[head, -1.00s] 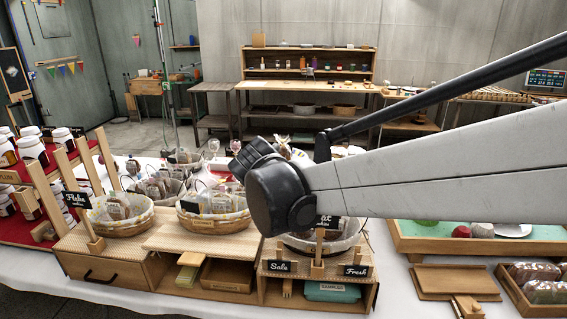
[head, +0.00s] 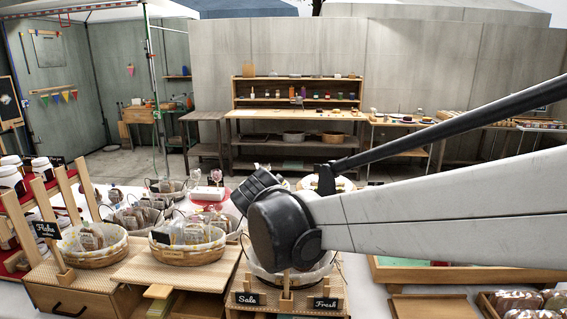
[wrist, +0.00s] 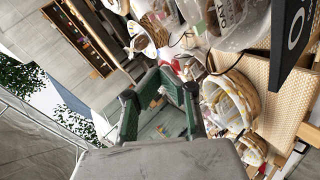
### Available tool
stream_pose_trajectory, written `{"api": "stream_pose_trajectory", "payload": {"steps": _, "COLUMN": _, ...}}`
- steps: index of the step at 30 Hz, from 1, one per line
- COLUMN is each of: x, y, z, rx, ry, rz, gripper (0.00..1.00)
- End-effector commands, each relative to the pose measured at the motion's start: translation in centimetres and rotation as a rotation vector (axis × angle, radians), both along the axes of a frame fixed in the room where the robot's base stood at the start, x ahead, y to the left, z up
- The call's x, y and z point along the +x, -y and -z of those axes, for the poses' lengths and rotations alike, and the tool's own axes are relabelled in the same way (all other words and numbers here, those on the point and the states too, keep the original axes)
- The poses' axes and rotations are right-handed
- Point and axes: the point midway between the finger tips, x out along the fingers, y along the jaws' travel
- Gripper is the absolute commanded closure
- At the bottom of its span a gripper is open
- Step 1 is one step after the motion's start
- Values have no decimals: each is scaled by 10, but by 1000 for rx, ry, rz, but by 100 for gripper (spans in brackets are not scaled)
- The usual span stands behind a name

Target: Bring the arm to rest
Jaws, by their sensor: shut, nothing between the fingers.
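My arm reaches in from the right in the head view, its dark joint in front of the stall's front middle. My gripper (wrist: 160,88) shows in the wrist view, with green-faced dark fingers. It is shut with nothing held, and is apart from the baskets on the right of that view. I cannot make out the gripper in the head view.
Lined baskets (head: 92,252) of wrapped goods stand on wooden risers, near a Flake sign (head: 47,230). Sale (head: 247,299) and Fresh (head: 325,304) signs stand below my arm's joint. Jars (head: 12,178) stand at left. A green-lined tray (head: 400,268) lies at right. A shelved workbench (head: 295,115) stands behind.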

Motion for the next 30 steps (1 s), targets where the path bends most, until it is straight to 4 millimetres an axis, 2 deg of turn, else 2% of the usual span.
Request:
{"api": "stream_pose_trajectory", "payload": {"steps": 1, "x": -6, "y": 14, "z": -2, "rx": 16, "ry": -9, "rz": 23, "gripper": 100}}
{"api": "stream_pose_trajectory", "payload": {"steps": 5, "x": -19, "y": 38, "z": -4, "rx": 68, "ry": -34, "rz": 77, "gripper": 100}}
{"api": "stream_pose_trajectory", "payload": {"steps": 11, "x": -50, "y": 84, "z": -6, "rx": 172, "ry": -80, "rz": 185, "gripper": 100}}
{"api": "stream_pose_trajectory", "payload": {"steps": 14, "x": -74, "y": 112, "z": -5, "rx": 241, "ry": -108, "rz": 259, "gripper": 100}}
{"api": "stream_pose_trajectory", "payload": {"steps": 21, "x": -142, "y": 175, "z": 6, "rx": 438, "ry": -178, "rz": 458, "gripper": 100}}
{"api": "stream_pose_trajectory", "payload": {"steps": 27, "x": -202, "y": 211, "z": 23, "rx": 606, "ry": -226, "rz": 623, "gripper": 100}}
{"api": "stream_pose_trajectory", "payload": {"steps": 30, "x": -231, "y": 223, "z": 34, "rx": 690, "ry": -248, "rz": 702, "gripper": 100}}
